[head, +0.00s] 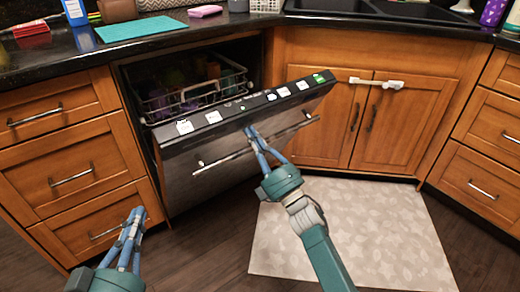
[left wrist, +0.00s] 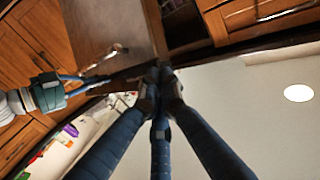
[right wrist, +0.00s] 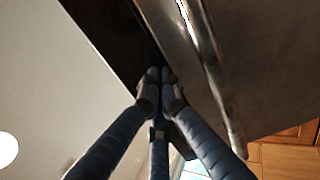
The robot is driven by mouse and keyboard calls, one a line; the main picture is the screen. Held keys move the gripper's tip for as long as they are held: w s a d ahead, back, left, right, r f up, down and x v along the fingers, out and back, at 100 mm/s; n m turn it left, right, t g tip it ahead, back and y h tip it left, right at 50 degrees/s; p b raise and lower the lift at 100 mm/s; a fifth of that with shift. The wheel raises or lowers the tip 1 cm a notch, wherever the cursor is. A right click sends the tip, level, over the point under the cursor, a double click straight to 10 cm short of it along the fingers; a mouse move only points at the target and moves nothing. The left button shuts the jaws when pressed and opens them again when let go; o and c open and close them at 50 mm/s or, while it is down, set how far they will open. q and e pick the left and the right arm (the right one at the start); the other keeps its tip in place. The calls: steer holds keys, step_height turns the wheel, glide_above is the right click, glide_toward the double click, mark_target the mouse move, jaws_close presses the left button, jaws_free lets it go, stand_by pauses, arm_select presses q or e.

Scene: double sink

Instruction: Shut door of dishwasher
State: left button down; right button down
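The dishwasher door (head: 222,183) is partly open, tilted outward with its top edge away from the cabinet front. Its bar handle (head: 222,159) runs across the front face, and the handle also shows in the right wrist view (right wrist: 208,65). My right gripper (head: 251,131) has its fingers together and empty, at the door's front just below the top edge, by the handle; contact is hard to tell. My left gripper (head: 136,216) is shut and empty, low in front of the left drawers and apart from the door. The door shows in the left wrist view (left wrist: 105,25).
A dish rack (head: 195,97) with dishes sits inside the dishwasher. Drawers (head: 75,180) stand to the left and sink cabinet doors (head: 375,125) to the right. A patterned mat (head: 350,240) lies on the floor. The dark counter (head: 60,60) overhangs the dishwasher.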

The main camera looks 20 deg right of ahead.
arm_select(q)
steer(key=shift+r, duration=0.3)
arm_select(e)
steer(key=shift+w+a+r, duration=0.1)
steer(key=shift+w, duration=0.15)
arm_select(q)
steer(key=shift+f, duration=0.15)
arm_select(e)
steer(key=shift+r, duration=0.1)
